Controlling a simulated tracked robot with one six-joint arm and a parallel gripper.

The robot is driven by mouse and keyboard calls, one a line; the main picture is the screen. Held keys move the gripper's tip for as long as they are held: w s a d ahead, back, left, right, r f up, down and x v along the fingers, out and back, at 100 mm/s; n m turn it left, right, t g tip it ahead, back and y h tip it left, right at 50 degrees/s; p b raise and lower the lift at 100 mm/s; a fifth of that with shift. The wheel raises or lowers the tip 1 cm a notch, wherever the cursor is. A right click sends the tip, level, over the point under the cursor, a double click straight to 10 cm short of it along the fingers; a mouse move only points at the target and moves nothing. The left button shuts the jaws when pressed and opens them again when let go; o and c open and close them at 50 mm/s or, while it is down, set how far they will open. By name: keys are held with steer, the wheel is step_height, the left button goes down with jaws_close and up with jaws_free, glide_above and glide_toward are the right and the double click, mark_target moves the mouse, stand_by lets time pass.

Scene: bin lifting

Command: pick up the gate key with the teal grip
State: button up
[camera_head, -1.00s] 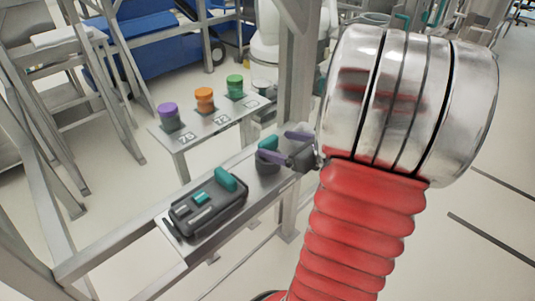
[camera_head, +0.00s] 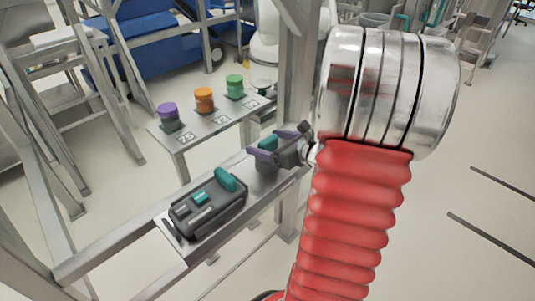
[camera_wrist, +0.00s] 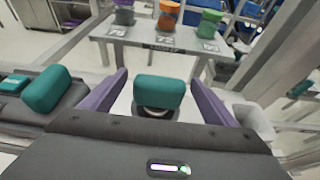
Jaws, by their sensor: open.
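The gate key's teal grip (camera_wrist: 159,91) is a rounded block standing between my fingers in the wrist view, with a pale ring beneath it. In the head view the teal grip (camera_head: 267,143) shows partly behind my gripper (camera_head: 281,143), on the metal shelf. My gripper is open, with one purple finger on each side of the grip in the wrist view (camera_wrist: 159,80). Gaps show between the grip and both fingers. The lower part of the key is hidden by the gripper body.
A black device (camera_head: 208,207) with a teal handle (camera_head: 225,179) lies on the shelf (camera_head: 182,247), left of my gripper. Behind, a numbered stand (camera_head: 198,133) holds purple (camera_head: 168,110), orange (camera_head: 204,94) and green (camera_head: 235,81) topped pieces. A metal post (camera_head: 294,90) rises close to my gripper.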

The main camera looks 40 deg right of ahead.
steer(key=shift+c, duration=0.4)
steer(key=c, duration=1.2)
